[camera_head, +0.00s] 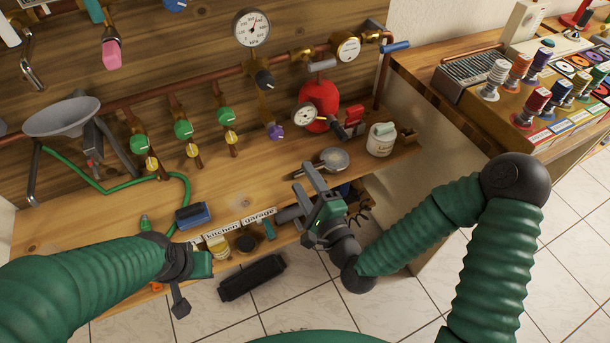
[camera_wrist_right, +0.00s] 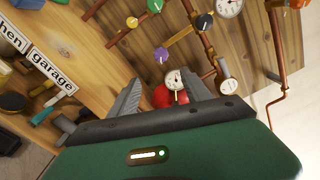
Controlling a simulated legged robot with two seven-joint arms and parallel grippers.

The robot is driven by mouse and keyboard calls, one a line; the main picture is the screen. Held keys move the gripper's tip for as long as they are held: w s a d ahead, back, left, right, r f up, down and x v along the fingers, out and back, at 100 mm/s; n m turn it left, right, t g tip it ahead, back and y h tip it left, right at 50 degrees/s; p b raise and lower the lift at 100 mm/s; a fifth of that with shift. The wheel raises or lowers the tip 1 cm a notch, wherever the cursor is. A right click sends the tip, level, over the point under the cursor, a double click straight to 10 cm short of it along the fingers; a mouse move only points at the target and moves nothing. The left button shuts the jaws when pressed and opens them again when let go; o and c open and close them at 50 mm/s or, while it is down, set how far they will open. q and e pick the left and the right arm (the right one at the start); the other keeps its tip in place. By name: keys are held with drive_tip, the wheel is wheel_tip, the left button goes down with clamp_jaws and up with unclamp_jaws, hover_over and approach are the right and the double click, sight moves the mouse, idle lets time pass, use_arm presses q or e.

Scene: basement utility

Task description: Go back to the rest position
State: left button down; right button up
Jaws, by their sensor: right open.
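My right gripper (camera_head: 310,187) is above the front edge of the wooden workbench (camera_head: 100,215), near the "garage" label (camera_head: 260,216). Its two grey fingers are spread apart with nothing between them. In the right wrist view the open fingers (camera_wrist_right: 165,95) point toward the pipe wall, with the red tank (camera_wrist_right: 165,97) visible beyond them. My left arm comes in from the left, and its end (camera_head: 190,275) is low in front of the bench's front edge. I cannot make out whether its jaws are open or shut.
Pipes with green valves (camera_head: 183,130), gauges (camera_head: 251,27) and the red tank (camera_head: 322,103) line the back. A metal pan (camera_head: 333,160), a white pot (camera_head: 381,139) and a blue-black block (camera_head: 192,215) are on the bench. A dark bar-shaped object (camera_head: 252,277) is below. Tiled floor (camera_head: 560,260) is clear at right.

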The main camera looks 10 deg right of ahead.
idle(0.3)
drive_tip(key=s+d+f+n+g+h+p, duration=0.1)
drive_tip(key=s+f+n+g+p, duration=0.1)
drive_tip(key=f+n+g+p, duration=0.3)
drive_tip(key=s+d+n+g+p, duration=0.1)
drive_tip(key=s+n+g, duration=0.15)
drive_tip(key=n, duration=0.35)
drive_tip(key=s+d+r+n+g+h+p, duration=0.4)
drive_tip(key=s+d+r+n+g, duration=0.3)
drive_tip(key=s+d, duration=0.4)
drive_tip(key=shift+s+d+r+n+h+p, duration=0.3)
drive_tip(key=shift+s+r, duration=0.05)
drive_tip(key=shift+r, duration=0.4)
